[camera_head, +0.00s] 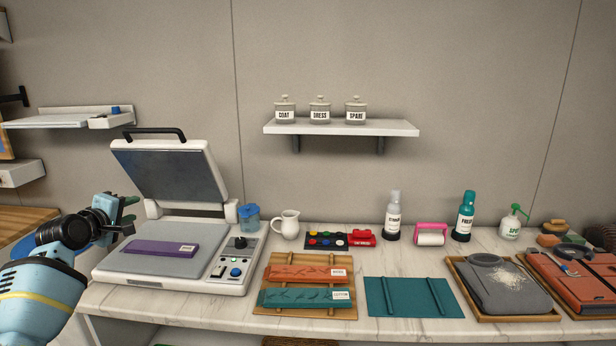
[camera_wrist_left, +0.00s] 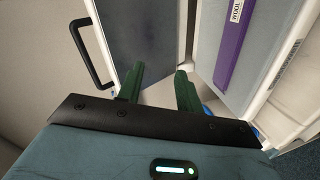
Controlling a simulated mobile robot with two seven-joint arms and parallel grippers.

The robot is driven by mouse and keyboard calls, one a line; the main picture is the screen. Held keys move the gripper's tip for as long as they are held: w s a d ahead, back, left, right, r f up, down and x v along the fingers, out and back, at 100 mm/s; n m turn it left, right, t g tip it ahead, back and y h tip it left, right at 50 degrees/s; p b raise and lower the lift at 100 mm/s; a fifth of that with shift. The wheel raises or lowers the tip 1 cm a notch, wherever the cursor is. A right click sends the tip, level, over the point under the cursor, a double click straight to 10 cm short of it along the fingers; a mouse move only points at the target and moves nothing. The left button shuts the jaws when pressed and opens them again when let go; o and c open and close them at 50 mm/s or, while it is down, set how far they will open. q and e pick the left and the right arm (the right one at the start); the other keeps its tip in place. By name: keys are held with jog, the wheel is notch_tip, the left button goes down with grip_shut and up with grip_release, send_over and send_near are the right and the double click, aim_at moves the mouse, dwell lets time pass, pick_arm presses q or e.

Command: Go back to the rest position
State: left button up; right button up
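My left gripper (camera_head: 130,212) is at the left, just beside the heat press (camera_head: 150,262). Its two green fingers are apart with nothing between them in the left wrist view (camera_wrist_left: 158,88). The press lid (camera_head: 172,170) stands raised, with a black handle on top. A purple strip (camera_head: 162,248) with a white label lies flat on the press's lower plate, and it also shows in the left wrist view (camera_wrist_left: 236,42), apart from the fingers. I do not make out my right gripper.
Right of the press stand a blue-lidded cup (camera_head: 249,218), a white jug (camera_head: 287,226), a wooden tray (camera_head: 311,308) with red and teal strips, a teal mat (camera_head: 411,298) and several bottles. A shelf (camera_head: 340,128) with labelled jars hangs above. The air over the counter is clear.

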pick_arm(q)
jog(key=s+d+f+m+g, duration=0.1)
jog(key=s+d+f+m, duration=0.25)
jog(key=s+f, duration=0.45)
jog(key=s+d+f+m+g, duration=0.15)
jog(key=s+d+f, duration=0.3)
jog(key=f, duration=0.85)
jog(key=s+d+f+m+g, duration=0.1)
jog(key=s+d+f+m, duration=0.3)
jog(key=f, duration=0.6)
jog(key=s+d+f+m, duration=0.2)
jog(key=s+d+f, duration=0.1)
jog(key=s, duration=0.8)
jog(key=s+d+f+m+g, duration=0.1)
jog(key=s+d+f, duration=0.3)
jog(key=s, duration=0.8)
jog(key=s+d+f+m+g+h, duration=0.1)
jog(key=s+d+f+m, duration=0.3)
jog(key=s, duration=0.8)
jog(key=shift+s+d+f, duration=0.15)
jog(key=shift+d+f, duration=0.1)
jog(key=shift+f, duration=0.05)
pick_arm(e)
jog(key=shift+s, duration=0.4)
pick_arm(q)
jog(key=shift+g, duration=0.25)
